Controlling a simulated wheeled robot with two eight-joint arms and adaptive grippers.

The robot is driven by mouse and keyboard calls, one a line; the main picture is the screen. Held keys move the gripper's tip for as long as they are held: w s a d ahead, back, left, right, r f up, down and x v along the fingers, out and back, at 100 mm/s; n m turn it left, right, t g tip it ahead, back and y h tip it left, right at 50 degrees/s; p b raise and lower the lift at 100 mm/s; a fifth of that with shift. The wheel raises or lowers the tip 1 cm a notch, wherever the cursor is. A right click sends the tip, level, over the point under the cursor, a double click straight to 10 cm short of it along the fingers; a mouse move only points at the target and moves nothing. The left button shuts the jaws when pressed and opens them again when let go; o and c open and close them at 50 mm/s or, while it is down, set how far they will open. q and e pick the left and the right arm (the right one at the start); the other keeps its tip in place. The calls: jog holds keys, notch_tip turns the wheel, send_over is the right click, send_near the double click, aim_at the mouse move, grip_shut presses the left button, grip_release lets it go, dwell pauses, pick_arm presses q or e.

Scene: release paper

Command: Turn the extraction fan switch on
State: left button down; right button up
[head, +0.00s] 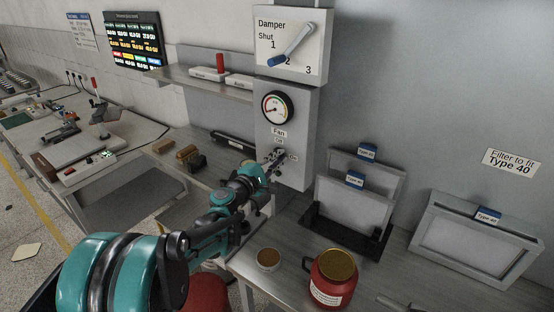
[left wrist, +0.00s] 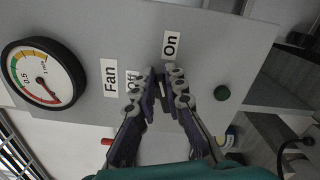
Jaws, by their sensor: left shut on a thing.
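The fan panel (head: 293,110) is a grey box on the wall with a round gauge (head: 277,107) and a "Fan" label (head: 279,133). My left gripper (head: 277,156) is at the panel below that label. In the left wrist view, the gripper (left wrist: 160,87) is shut on the fan switch, between the "Off" label (left wrist: 134,82) and the "On" label (left wrist: 171,45). The fingers hide most of the switch, so I cannot tell its exact position. My right gripper is in neither view.
A damper lever (head: 292,45) is above the panel.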

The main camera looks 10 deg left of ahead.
pick_arm(q)
jog(key=shift+f+m+b, duration=0.2)
jog(key=shift+m+b, duration=0.05)
jog(key=shift+m, duration=0.7)
jog(key=shift+f+m+b, duration=0.2)
jog(key=shift+m, duration=0.75)
jog(key=c, duration=1.6)
grip_release()
jog(key=v, duration=1.2)
